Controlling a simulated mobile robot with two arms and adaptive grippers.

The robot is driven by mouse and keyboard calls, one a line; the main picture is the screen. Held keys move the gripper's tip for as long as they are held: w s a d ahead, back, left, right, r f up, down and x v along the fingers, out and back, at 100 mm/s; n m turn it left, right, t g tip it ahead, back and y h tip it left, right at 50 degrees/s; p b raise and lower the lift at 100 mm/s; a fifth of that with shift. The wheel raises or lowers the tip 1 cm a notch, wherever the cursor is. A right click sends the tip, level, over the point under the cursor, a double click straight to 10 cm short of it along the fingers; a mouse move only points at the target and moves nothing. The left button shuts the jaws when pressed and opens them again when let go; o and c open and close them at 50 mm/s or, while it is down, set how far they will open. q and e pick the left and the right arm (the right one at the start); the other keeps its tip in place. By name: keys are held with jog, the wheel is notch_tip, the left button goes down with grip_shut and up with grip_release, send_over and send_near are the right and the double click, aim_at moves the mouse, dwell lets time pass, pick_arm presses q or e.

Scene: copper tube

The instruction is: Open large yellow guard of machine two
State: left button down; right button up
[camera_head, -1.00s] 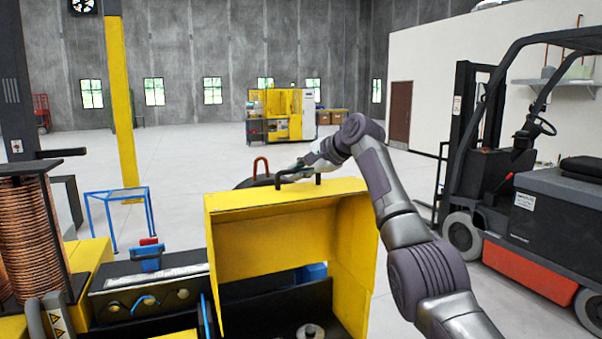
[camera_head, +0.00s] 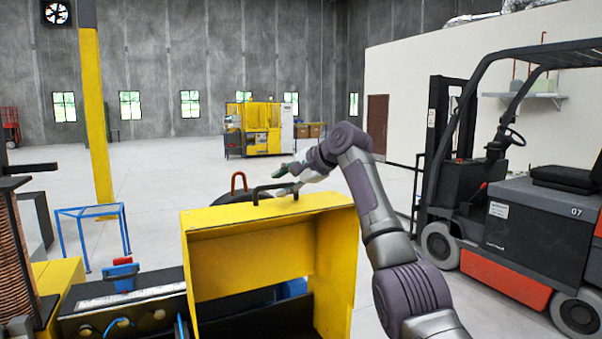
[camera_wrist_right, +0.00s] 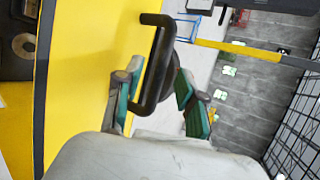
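The large yellow guard (camera_head: 235,232) stands raised in the head view, its hollow inner side facing me and the machine bed below it exposed. Its black handle (camera_head: 262,188) sits on the top edge. My right gripper (camera_head: 284,173) is at the far side of the guard, just behind the handle. In the right wrist view the black handle (camera_wrist_right: 163,60) reaches between the two teal-padded fingers of the right gripper (camera_wrist_right: 158,95). The fingers are spread apart, with a clear gap on the right finger's side. My left gripper is not in view.
A copper coil (camera_head: 12,245) and a control box (camera_head: 120,295) are at the left. A yellow post (camera_head: 95,130) stands behind them. A forklift (camera_head: 520,230) is parked at the right. Open floor (camera_head: 165,175) lies beyond the guard.

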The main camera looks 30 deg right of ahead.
jog(key=v, duration=0.8)
jog(key=shift+s+d+r, duration=0.15)
jog(key=shift+s+r, duration=0.05)
jog(key=shift+s, duration=0.1)
